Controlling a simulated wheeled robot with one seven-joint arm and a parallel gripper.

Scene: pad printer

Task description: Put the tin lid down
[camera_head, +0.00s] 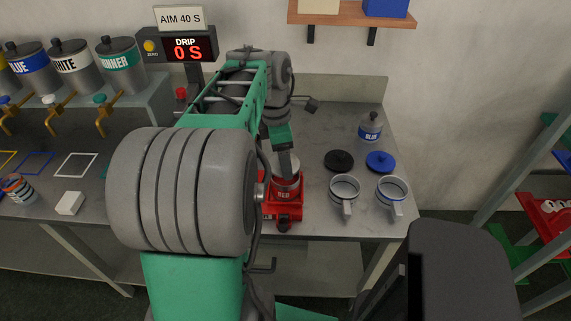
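My gripper (288,158) points down over the tin marked RED (287,194), at the middle of the bench. Its fingertips are too small and partly hidden, so I cannot tell whether it is open, shut or holding a lid. The tin stands in a red holder (268,207); its top is partly covered by my gripper. A black round lid (338,160) lies flat on the bench to the right. A blue round lid (380,161) lies beside it, further right. Neither touches my gripper.
Two grey mugs (345,188) (392,190) stand near the front right edge. A bottle marked BLUE (370,128) stands behind the lids. A DRIP display (187,49) reads 0 S. Tanks with taps (72,65) stand at left. Bare bench (318,125) shows behind the black lid.

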